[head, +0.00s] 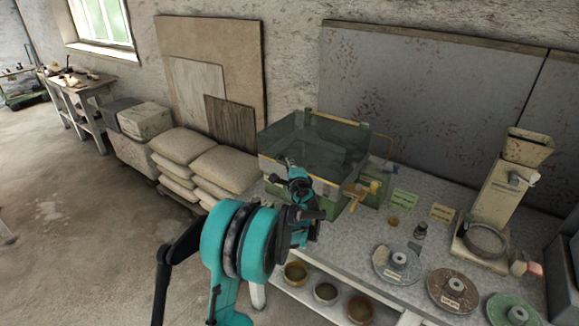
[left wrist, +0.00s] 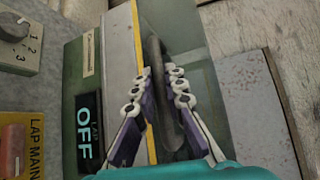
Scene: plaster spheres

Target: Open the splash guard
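The splash guard (head: 300,150) is a smoky see-through box with a yellow lower edge, on a green machine on the bench in the head view. It looks closed down on its base. In the left wrist view its clear panel (left wrist: 193,30) stands beside the yellow strip. A dark bar-like handle (left wrist: 156,58) runs along it. My left gripper (head: 290,172) is at the guard's front side. In the left wrist view its fingers (left wrist: 160,78) are apart, with the bar between them; contact is unclear. My right gripper is not in view.
A yellow tap-like part (head: 366,188) sticks out at the machine's right. Several discs, including a grey one (head: 397,262), lie on the bench (head: 345,245). Bowls (head: 325,292) stand on the shelf below. Stacked sacks (head: 222,168) are left. A dark OFF label (left wrist: 84,125) shows in the wrist view.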

